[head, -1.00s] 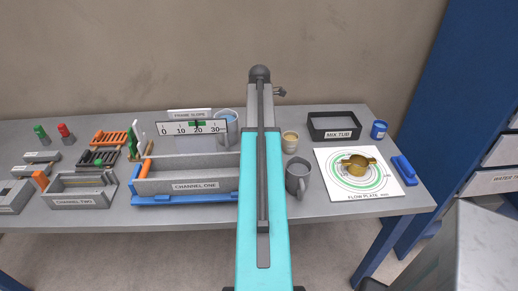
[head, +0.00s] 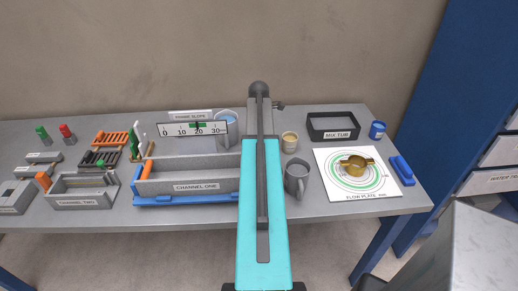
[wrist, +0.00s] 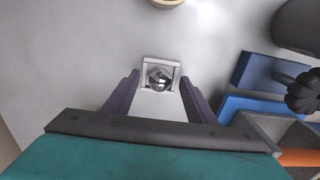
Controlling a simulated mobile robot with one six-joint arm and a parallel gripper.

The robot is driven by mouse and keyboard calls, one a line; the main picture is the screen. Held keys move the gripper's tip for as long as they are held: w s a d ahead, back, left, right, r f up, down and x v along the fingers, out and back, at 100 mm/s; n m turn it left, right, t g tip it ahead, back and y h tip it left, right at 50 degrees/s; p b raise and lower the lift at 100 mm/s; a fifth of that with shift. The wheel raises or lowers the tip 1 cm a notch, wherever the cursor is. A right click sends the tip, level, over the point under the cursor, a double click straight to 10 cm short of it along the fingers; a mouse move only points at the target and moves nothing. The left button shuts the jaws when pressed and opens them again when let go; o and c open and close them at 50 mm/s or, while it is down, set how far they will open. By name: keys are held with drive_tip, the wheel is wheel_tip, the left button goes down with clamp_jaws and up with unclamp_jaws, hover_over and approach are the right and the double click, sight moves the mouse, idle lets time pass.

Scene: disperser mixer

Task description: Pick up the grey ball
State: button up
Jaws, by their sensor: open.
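The grey ball (wrist: 160,77) is shiny and sits in a small square pale holder (wrist: 146,68) on the grey tabletop, in the wrist view. My gripper (wrist: 160,100) is open, with one dark finger to the lower left of the ball and one to the lower right. The ball shows just beyond the gap between the fingertips, and nothing is held. Whether the fingers are level with the ball in height I cannot tell. In the head view the ball is not visible, and my arm covers the middle of the bench.
The channel one tray (head: 190,172) with its blue base is left of my arm. A grey mug (head: 296,178) and a beige cup (head: 290,141) stand close on its right. Further right are the mix tub (head: 334,134) and the flow plate (head: 335,185) with a brass cup (head: 357,165).

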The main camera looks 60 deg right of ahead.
drive_tip(key=shift+c, duration=0.4)
drive_tip(key=c, duration=1.2)
drive_tip(key=shift+r, duration=0.15)
wheel_tip(320, 180, up, 8)
drive_tip(key=shift+f+b, duration=0.1)
drive_tip(key=shift+b, duration=1)
drive_tip(key=shift+r, duration=0.95)
drive_tip(key=shift+r, duration=0.1)
